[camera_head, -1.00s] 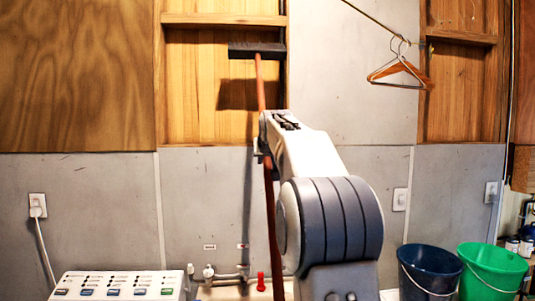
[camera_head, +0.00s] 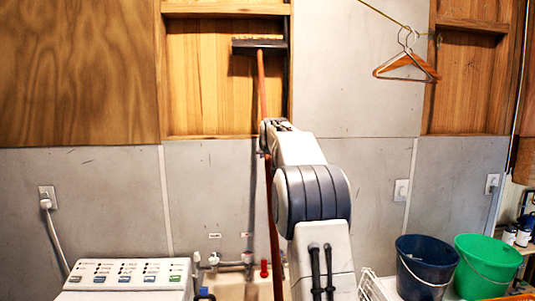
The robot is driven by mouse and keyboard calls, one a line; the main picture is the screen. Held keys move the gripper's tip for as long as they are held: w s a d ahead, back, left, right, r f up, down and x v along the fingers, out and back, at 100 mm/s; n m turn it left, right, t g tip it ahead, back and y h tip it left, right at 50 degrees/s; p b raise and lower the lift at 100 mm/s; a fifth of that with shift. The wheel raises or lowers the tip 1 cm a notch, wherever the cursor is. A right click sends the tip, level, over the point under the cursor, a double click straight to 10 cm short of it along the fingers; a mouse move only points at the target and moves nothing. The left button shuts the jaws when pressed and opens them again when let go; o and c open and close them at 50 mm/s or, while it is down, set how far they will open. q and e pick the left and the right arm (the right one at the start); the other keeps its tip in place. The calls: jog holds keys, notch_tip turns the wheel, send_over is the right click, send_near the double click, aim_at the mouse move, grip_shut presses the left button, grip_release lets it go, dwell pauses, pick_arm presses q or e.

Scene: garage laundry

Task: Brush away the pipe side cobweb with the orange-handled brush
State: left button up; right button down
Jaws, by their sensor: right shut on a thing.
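The orange-handled brush stands upright, its orange-brown handle (camera_head: 272,215) running up to a wide dark brush head (camera_head: 259,46). The head is held in front of the wooden wall recess, near its right edge beside a dark vertical strip. My right gripper (camera_head: 266,138) is shut on the handle; my arm hides much of the grip. I cannot make out a cobweb near the brush head. My left gripper is not in view.
Wooden hangers (camera_head: 408,66) hang from a line at the right. A blue bucket (camera_head: 425,268) and a green bucket (camera_head: 488,266) stand at the lower right. A washing machine panel (camera_head: 128,273) is at the lower left. Taps (camera_head: 232,262) sit below the brush.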

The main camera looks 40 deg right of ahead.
jog(key=shift+r, duration=0.25)
dwell(0.6)
jog(key=shift+w+d+p, duration=0.15)
jog(key=shift+w+p, duration=0.05)
jog(key=shift+p, duration=0.3)
jog(key=shift+w+d+p, duration=0.25)
jog(key=shift+w+p, duration=0.2)
jog(key=shift+p, duration=0.1)
jog(key=shift+d, duration=0.15)
